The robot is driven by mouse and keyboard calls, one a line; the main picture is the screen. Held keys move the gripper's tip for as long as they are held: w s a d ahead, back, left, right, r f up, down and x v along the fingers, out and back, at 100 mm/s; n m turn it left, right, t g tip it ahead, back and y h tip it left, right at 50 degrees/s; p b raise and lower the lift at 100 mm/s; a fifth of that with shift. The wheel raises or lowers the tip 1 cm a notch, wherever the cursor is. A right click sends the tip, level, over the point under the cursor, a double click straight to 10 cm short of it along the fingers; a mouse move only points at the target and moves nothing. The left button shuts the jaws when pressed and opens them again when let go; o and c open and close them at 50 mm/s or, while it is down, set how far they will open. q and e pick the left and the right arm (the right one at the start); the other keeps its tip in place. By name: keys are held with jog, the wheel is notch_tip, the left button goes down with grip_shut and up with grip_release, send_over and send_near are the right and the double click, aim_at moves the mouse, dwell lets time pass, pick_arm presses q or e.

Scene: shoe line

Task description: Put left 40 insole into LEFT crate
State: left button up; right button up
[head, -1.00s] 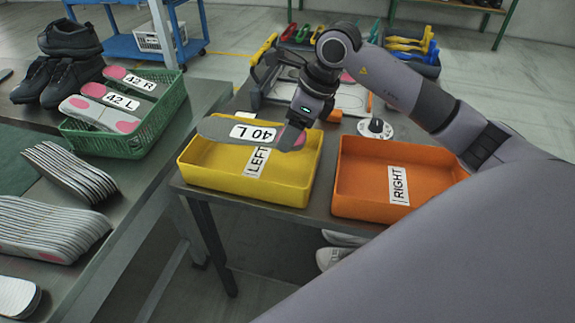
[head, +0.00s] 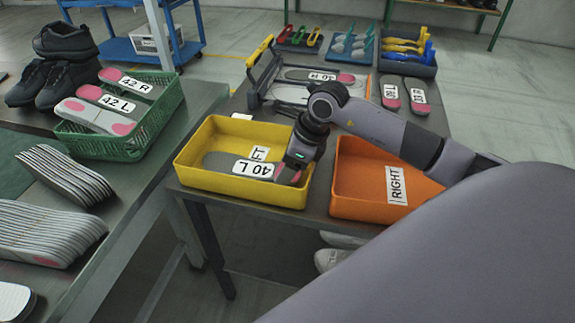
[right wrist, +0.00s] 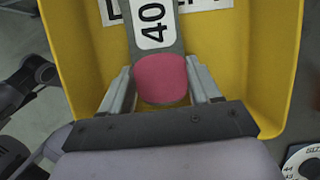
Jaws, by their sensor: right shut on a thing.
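The left 40 insole, grey with a pink heel and a "40 L" label, is in the head view (head: 220,163) and the right wrist view (right wrist: 161,79). My right gripper (head: 291,172) is shut on its heel end, with one finger on each side in the right wrist view (right wrist: 163,88). The insole is inside the outline of the yellow LEFT crate (head: 193,180) and partly covers the crate's label. I cannot tell whether it touches the crate floor. My left gripper is not in view.
The orange RIGHT crate (head: 350,208) stands right of the yellow one. A green basket (head: 157,122) with 42 L and 42 R insoles is on the left table, near stacked insoles (head: 62,175) and dark shoes (head: 65,70). More insoles (head: 390,92) lie behind the crates.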

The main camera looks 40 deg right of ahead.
jog(key=o, duration=1)
jog(key=shift+o, duration=0.2)
jog(key=v, duration=1.2)
jog(key=shift+p, duration=0.3)
jog(key=shift+a, duration=0.1)
